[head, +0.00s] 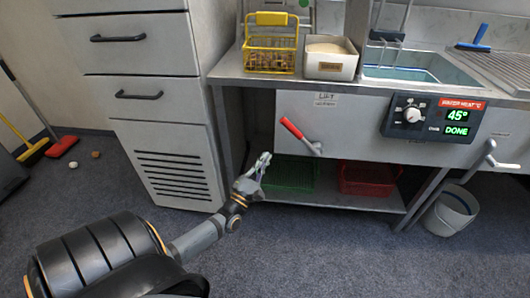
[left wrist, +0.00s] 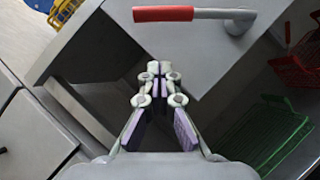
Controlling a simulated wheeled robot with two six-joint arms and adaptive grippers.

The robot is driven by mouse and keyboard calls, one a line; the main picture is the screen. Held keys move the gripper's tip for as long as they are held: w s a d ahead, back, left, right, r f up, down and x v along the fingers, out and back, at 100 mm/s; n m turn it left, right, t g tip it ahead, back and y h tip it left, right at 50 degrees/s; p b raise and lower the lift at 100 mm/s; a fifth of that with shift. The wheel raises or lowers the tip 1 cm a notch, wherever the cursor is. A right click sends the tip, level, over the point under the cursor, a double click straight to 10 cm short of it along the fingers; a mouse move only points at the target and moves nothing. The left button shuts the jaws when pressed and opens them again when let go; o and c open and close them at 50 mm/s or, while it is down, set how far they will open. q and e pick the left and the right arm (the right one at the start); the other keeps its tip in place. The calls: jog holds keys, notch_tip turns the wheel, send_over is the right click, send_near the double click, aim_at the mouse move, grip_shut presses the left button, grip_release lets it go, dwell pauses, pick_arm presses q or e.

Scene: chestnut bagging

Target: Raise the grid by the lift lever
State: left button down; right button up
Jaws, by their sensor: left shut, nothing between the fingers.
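The lift lever (head: 300,135) has a red grip and a grey arm, and it sticks out from the front of the counter unit below the LIFT label (head: 325,99). Its red grip points up and to the left in the head view. It also shows at the top of the left wrist view (left wrist: 165,14). My left gripper (head: 264,160) is shut and empty, below and left of the lever and apart from it. Its fingertips meet in the left wrist view (left wrist: 160,68). A yellow wire basket (head: 270,42) stands on the counter above. My right gripper is not in view.
A control panel (head: 432,117) reads 45° and DONE. A white bin (head: 330,58) and a sink (head: 400,75) are on the counter. Green (head: 290,174) and red (head: 368,180) baskets sit on the lower shelf. A drawer cabinet (head: 150,95) stands left; a bucket (head: 452,210) right.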

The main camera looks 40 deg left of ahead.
aim_at(301, 135)
pick_arm(q)
jog(key=w+d+r, duration=0.1)
jog(key=w+r, duration=0.4)
jog(key=w, duration=0.2)
jog(key=shift+w+d, duration=0.15)
jog(key=shift+w, duration=0.2)
jog(key=shift+r, duration=0.2)
